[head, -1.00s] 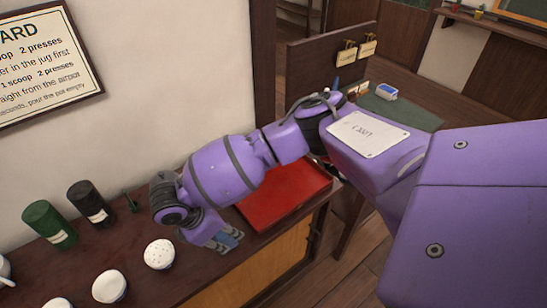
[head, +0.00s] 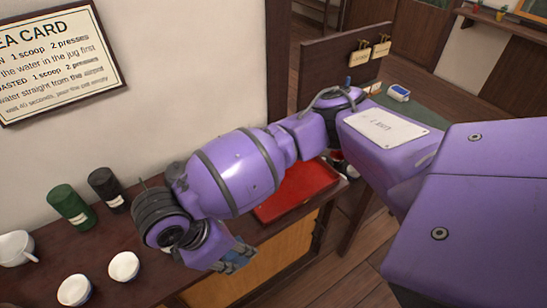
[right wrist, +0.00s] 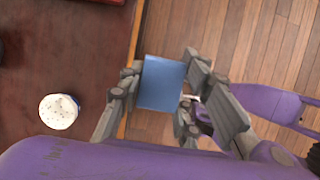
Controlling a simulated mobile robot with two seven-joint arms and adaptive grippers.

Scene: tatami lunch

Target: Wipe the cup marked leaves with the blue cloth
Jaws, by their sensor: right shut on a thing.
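My right gripper (head: 235,258) is shut on the blue cloth (right wrist: 161,83), a flat square between its fingers in the right wrist view. It is held over the front edge of the dark counter, with floor below. Two white cups, one (head: 124,266) and another (head: 74,290), stand on the counter to the left in the head view. A white cup with a speckled top and blue marks (right wrist: 58,111) is left of the gripper in the right wrist view, apart from the cloth. I cannot make out leaves on any cup. My left gripper is out of view.
A red tray (head: 312,178) lies on the counter behind my right arm. A green canister (head: 72,207), a black canister (head: 108,189) and a white pot (head: 15,248) stand to the left. A tea card (head: 60,55) hangs on the wall.

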